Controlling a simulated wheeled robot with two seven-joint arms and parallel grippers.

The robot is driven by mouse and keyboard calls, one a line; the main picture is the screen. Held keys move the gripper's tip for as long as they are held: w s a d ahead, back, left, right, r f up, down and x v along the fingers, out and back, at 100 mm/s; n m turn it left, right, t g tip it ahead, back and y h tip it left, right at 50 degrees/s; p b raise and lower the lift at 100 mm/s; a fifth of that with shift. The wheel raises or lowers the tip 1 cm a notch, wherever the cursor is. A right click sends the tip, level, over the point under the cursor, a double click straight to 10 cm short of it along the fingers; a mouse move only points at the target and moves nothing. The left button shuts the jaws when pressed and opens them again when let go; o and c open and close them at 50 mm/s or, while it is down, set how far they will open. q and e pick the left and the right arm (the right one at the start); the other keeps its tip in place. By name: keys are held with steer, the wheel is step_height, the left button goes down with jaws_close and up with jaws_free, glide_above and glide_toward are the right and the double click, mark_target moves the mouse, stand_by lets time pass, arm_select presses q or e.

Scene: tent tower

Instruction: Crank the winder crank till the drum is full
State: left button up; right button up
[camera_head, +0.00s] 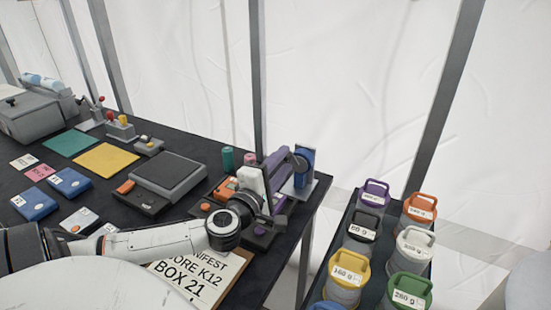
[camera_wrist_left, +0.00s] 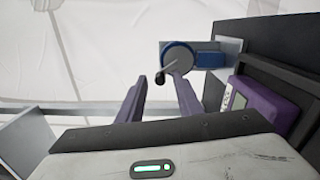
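The winder (camera_head: 304,165) stands at the right end of the dark table, a blue upright body on a grey base. In the left wrist view its blue drum (camera_wrist_left: 208,60) shows with a grey crank disc (camera_wrist_left: 178,48) and a dark crank knob (camera_wrist_left: 160,78). My left gripper (camera_head: 292,172) reaches the winder from the left. In the left wrist view its two purple fingers (camera_wrist_left: 158,88) are apart, with the knob seen between their tips and no clear contact. How full the drum is cannot be made out. My right gripper is not in view.
A purple block (camera_wrist_left: 268,105) lies near the gripper. A grey scale (camera_head: 168,172), a manifest sheet (camera_head: 190,278) and coloured mats (camera_head: 105,158) lie on the table (camera_head: 120,195). Several labelled weights (camera_head: 370,195) stand on a lower surface at right, across a gap.

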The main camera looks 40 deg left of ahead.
arm_select(q)
steer(key=v, duration=1)
steer(key=d+r+m+t+h+b, duration=0.1)
steer(key=d+r+m+t+h, duration=0.1)
steer(key=d+r+m+h, duration=0.45)
steer(key=d+r+m+t+h+b, duration=0.1)
steer(key=d+m+t+h, duration=0.15)
steer(key=d+m, duration=0.45)
steer(key=a+f+m+g+y, duration=0.1)
steer(key=a+f+y, duration=0.1)
steer(key=a+y, duration=0.1)
steer(key=a+f+m+g+y, duration=0.2)
steer(key=a+y, duration=0.1)
steer(key=a, duration=0.3)
steer(key=w+a+f+m+g+y, duration=0.1)
steer(key=a+f+y, duration=0.2)
steer(key=a, duration=0.2)
steer(key=shift+w+f+g+b, duration=0.1)
steer(key=shift+g+b, duration=0.15)
steer(key=shift+b, duration=0.1)
steer(key=p+x, duration=0.1)
steer(key=x, duration=0.8)
steer(key=shift+w+f, duration=0.1)
steer(key=shift+w, duration=0.3)
